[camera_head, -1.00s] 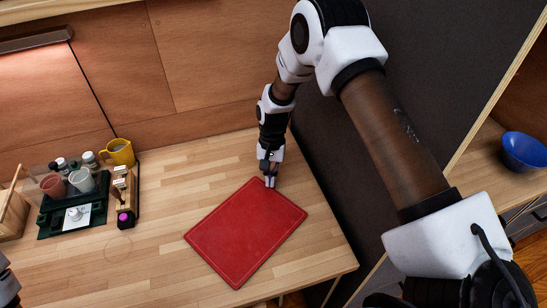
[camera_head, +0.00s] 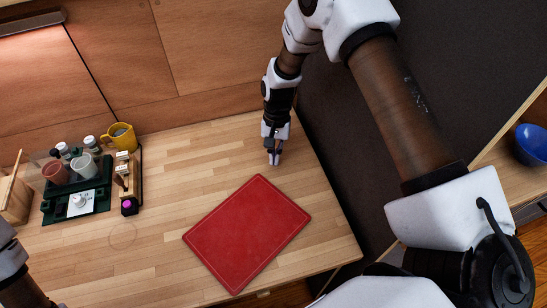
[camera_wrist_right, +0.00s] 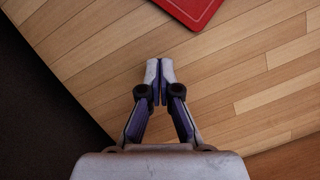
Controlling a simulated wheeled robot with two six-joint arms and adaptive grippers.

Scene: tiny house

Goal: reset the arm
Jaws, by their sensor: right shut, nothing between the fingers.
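My right arm reaches in from the right of the head view and bends down to the table. My right gripper (camera_head: 274,158) is shut and empty above the wooden table, just behind the red cutting board. In the right wrist view its fingertips (camera_wrist_right: 160,72) meet over bare wood. My left arm (camera_head: 15,265) shows only in part at the left edge of the head view, and its gripper is out of the picture.
A red cutting board (camera_head: 247,232) lies on the wooden table (camera_head: 150,255). A dark green tray (camera_head: 98,204) with cups and bottles, a yellow mug (camera_head: 121,137) and a small wooden rack (camera_head: 126,175) stand at left. A blue bowl (camera_head: 533,144) sits on a shelf at right. A dark wall rises beside the table.

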